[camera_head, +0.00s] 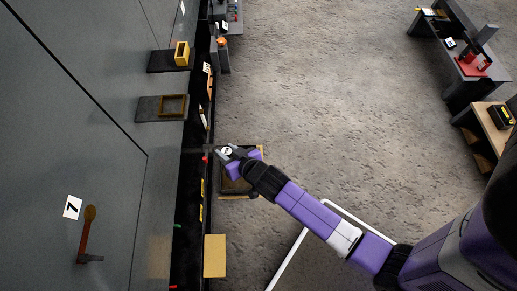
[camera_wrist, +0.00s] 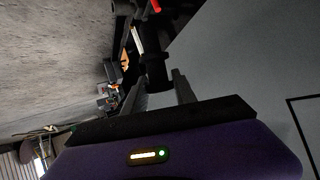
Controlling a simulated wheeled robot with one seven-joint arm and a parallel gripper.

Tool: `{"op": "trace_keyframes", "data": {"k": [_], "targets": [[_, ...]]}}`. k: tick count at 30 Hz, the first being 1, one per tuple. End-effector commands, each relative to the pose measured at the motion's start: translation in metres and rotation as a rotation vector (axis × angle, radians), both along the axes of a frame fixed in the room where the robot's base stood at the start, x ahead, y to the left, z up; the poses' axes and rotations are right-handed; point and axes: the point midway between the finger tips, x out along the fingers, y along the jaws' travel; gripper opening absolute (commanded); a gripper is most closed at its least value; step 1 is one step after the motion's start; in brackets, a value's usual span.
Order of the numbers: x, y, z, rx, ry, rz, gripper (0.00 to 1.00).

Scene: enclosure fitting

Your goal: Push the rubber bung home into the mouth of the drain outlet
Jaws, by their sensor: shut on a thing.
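My gripper (camera_head: 226,153) is at the end of the purple arm, beside the dark front edge of the grey enclosure. In the wrist view its two fingers (camera_wrist: 160,88) are closed on a dark, round-sided piece, which I take to be the rubber bung (camera_wrist: 157,73). In the head view a small pale round top with a dark mark shows between the fingers. The drain outlet cannot be made out for certain in either view. Dark shapes lie just beyond the bung in the wrist view, and I cannot tell whether it touches them.
The grey enclosure (camera_head: 80,120) fills the left, with a yellow box (camera_head: 182,53) and an open frame (camera_head: 173,104) on dark shelves. A tray (camera_head: 233,187) lies below my gripper. A tan block (camera_head: 215,256) stands lower down.

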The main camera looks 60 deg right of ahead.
Motion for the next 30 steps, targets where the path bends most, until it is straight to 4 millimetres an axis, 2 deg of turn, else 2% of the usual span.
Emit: {"op": "trace_keyframes", "data": {"k": [1,9,15,24,30], "targets": [[0.005,-0.014,-0.028,0.049,0.018,-0.066,0.0],[0.01,-0.07,-0.108,0.411,0.108,-0.421,0.0],[0.009,-0.109,-0.166,0.732,0.087,-0.684,0.0],[0.004,-0.162,-0.246,1.155,-0.093,-0.996,0.0],[0.002,-0.188,-0.281,1.314,-0.228,-1.113,0.0]]}}
